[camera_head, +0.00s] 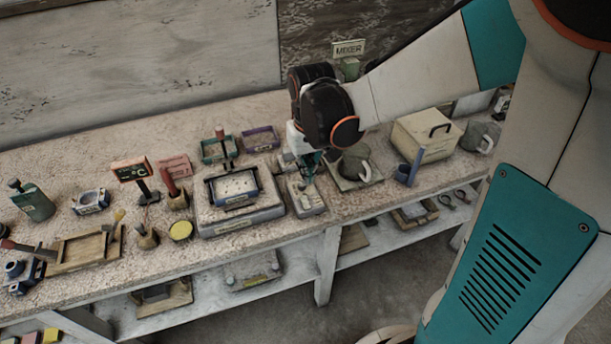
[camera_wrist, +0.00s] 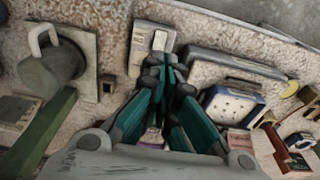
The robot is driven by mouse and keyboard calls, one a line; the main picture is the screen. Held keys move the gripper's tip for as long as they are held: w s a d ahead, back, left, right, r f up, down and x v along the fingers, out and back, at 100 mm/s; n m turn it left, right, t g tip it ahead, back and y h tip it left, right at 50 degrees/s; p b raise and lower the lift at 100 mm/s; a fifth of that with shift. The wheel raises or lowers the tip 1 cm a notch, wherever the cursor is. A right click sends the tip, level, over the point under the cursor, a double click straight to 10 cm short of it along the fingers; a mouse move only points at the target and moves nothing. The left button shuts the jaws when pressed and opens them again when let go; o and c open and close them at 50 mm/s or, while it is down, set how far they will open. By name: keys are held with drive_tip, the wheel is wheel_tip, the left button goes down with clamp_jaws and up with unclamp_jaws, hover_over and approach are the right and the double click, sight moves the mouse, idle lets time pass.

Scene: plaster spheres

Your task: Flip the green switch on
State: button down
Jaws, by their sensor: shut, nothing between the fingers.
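My gripper (camera_head: 308,176) is shut and empty, pointing down at a small pale switch panel (camera_head: 309,204) on the workbench. The wrist view shows the closed teal fingers (camera_wrist: 168,66) at the near part of the same panel (camera_wrist: 139,52). A light rocker-like piece (camera_wrist: 159,40) shows on the panel just beyond the fingertips. I cannot make out a green switch; the fingers hide part of the panel. Whether the fingertips touch it I cannot tell.
Left of the panel, a grey base (camera_head: 243,219) holds a blue-framed tray (camera_head: 233,188). Several small tools crowd the bench's left side.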

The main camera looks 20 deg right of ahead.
sight(308, 202)
drive_tip(key=shift+s+r, duration=0.2)
drive_tip(key=shift+r, duration=1.05)
drive_tip(key=m, duration=0.6)
drive_tip(key=d+m, duration=0.1)
drive_tip(key=m, duration=0.5)
drive_tip(key=m+t, duration=0.1)
drive_tip(key=m, duration=0.5)
drive_tip(key=shift+s+d+r, duration=0.1)
drive_tip(key=shift+s+d, duration=0.05)
drive_tip(key=shift+s, duration=0.15)
drive_tip(key=w+f+b, duration=0.1)
drive_tip(key=f, duration=0.3)
drive_tip(key=w+f+b, duration=0.1)
drive_tip(key=f+b, duration=0.1)
drive_tip(key=f, duration=0.3)
drive_tip(key=w+f+b, duration=0.1)
drive_tip(key=f+b, duration=0.1)
drive_tip(key=f, duration=0.2)
drive_tip(key=shift+f, duration=0.4)
